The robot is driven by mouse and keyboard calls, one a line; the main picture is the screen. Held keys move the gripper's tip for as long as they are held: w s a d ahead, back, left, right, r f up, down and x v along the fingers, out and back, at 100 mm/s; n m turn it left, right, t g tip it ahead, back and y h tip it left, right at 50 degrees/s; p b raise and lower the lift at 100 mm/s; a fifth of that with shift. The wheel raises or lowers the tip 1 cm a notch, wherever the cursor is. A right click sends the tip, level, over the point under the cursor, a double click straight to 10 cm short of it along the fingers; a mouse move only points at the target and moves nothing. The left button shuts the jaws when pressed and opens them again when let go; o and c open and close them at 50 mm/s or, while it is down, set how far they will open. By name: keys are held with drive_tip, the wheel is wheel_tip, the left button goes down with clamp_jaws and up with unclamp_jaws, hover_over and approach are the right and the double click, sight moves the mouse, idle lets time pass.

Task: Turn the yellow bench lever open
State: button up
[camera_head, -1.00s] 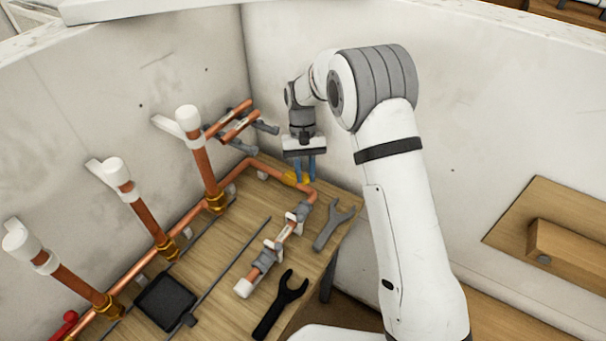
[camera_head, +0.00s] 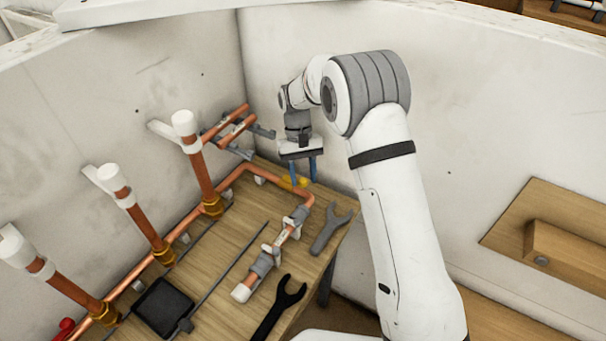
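The yellow bench lever (camera_head: 301,183) sits on the copper pipe near the back right corner of the wooden bench. It is small in view and partly covered by a finger, so its exact angle is hard to read. My gripper (camera_head: 304,180) points down at the lever with its two blue fingers spread apart. The left finger overlaps the lever in the picture and the right finger is just to its right. I cannot tell whether either finger touches it.
Copper pipe (camera_head: 154,274) runs along the bench and turns toward the front. A grey wrench (camera_head: 331,230) and a black wrench (camera_head: 280,307) lie at the right. A black tray (camera_head: 166,306) lies at the front left. Upright capped pipes (camera_head: 200,170) stand at the left.

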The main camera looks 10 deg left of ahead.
sight(303, 178)
drive_tip(key=shift+o, duration=0.2)
wheel_tip(303, 178, up, 10)
drive_tip(key=b, duration=0.1)
idle(0.4)
drive_tip(key=shift+f, duration=0.1)
idle(0.3)
